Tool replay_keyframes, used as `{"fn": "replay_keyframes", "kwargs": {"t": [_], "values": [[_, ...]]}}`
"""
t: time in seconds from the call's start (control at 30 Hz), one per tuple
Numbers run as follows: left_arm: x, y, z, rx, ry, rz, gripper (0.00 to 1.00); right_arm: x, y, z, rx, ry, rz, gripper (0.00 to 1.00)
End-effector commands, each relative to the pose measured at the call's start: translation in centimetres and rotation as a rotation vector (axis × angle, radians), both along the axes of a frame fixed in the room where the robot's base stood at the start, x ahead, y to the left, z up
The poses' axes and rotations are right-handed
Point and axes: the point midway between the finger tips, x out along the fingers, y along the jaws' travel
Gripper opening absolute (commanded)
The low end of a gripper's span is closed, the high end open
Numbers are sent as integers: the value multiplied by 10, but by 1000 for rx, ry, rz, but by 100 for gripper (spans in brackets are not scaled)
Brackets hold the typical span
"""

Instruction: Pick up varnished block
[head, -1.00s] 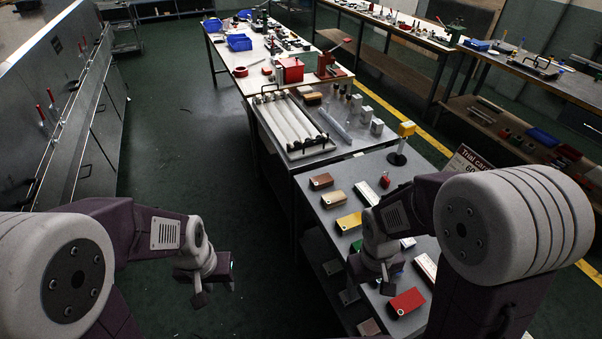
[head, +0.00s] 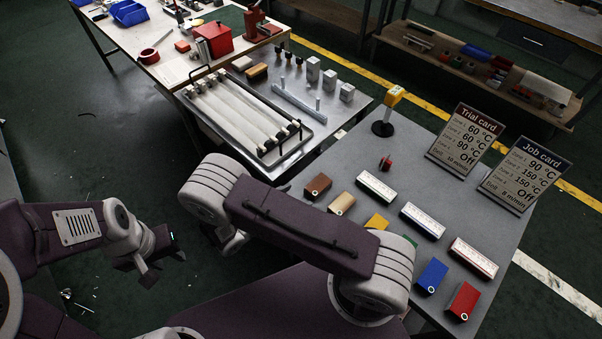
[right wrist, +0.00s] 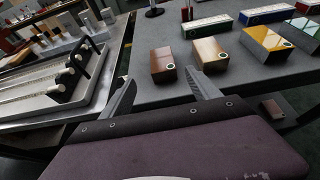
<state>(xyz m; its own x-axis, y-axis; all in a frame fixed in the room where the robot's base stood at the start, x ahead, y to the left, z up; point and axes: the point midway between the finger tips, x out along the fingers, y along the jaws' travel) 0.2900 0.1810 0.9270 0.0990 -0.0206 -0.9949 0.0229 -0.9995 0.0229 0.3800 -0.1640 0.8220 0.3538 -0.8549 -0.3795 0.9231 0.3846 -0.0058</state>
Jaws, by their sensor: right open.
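A dark brown wooden block (head: 318,186) and a lighter tan wooden block (head: 341,204) lie at the near left of the grey table. Both show in the right wrist view, the brown block (right wrist: 163,65) and the glossier tan block (right wrist: 210,53), each with a round mark on its end. Which of the two is varnished I cannot tell for sure. My right gripper (right wrist: 160,78) is open and empty, its fingers pointing toward the brown block from outside the table edge. In the head view my own arm hides its fingers. My left gripper (head: 160,263) is open and empty over the floor.
Yellow (head: 377,222), blue (head: 432,275) and red (head: 463,300) blocks share the table with several long white-topped boxes (head: 423,221). A roller tray (head: 250,112) stands beyond. A yellow-topped stand (head: 383,127) and two cards (head: 465,139) are farther back.

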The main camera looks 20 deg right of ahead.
Motion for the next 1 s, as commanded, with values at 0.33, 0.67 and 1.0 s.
{"fn": "replay_keyframes", "kwargs": {"t": [0.33, 0.67, 1.0], "values": [[0, 0, 4, 0, 0, 0, 36, 12, -31, -13, -1, 2, -3, 71], [0, 0, 11, 0, 0, 0, 36, 25, -63, -25, 0, 3, -7, 71], [0, 0, 11, 0, 0, 0, 36, 33, -78, -33, 2, 1, -2, 71]]}}
